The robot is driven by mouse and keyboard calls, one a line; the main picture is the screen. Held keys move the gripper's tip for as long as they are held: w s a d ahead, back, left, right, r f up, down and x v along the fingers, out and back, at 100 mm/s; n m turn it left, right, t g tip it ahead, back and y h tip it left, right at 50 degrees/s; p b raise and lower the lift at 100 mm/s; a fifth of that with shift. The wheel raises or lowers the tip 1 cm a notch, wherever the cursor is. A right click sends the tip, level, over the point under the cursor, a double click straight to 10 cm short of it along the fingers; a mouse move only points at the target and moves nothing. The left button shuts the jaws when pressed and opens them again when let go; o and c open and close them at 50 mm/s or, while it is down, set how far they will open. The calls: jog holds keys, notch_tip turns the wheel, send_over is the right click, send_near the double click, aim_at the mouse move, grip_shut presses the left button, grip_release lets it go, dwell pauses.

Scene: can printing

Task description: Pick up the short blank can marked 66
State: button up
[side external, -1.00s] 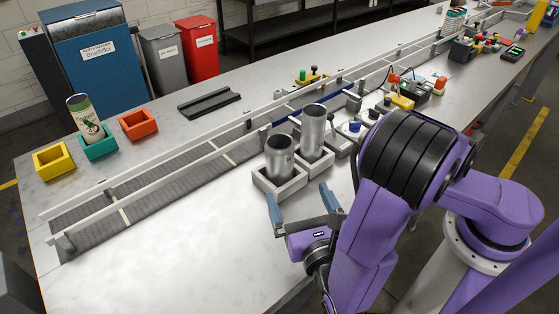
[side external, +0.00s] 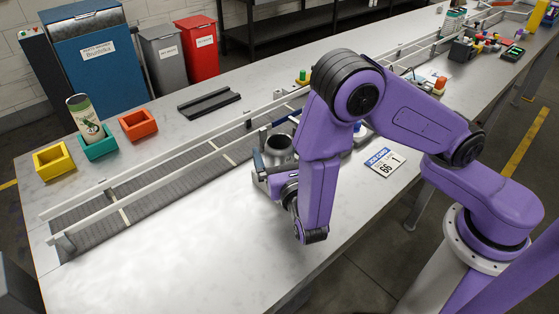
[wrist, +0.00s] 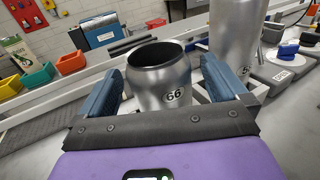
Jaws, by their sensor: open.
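The short blank can (wrist: 162,80) is bare silver metal, open at the top, with a round "66" label facing the wrist camera. It stands upright in a grey holder, and its top shows in the side view (side external: 279,148). My gripper (wrist: 163,82) is open, with one blue finger on each side of the can. Whether the fingers touch it cannot be told. In the side view my gripper (side external: 268,165) is at the can, and my arm hides most of the holder. A taller silver can (wrist: 236,35) stands just right of the short one in the wrist view.
A conveyor with white rails (side external: 140,190) runs behind the holder. Yellow (side external: 54,161), teal (side external: 100,146) and orange (side external: 138,125) boxes stand at the left; a printed can is in the teal one. A card marked 66 (side external: 380,164) lies right of my arm. The front left table is clear.

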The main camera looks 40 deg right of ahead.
jog(key=shift+x, duration=1.5)
jog(key=c, duration=1)
jog(key=shift+r, duration=0.15)
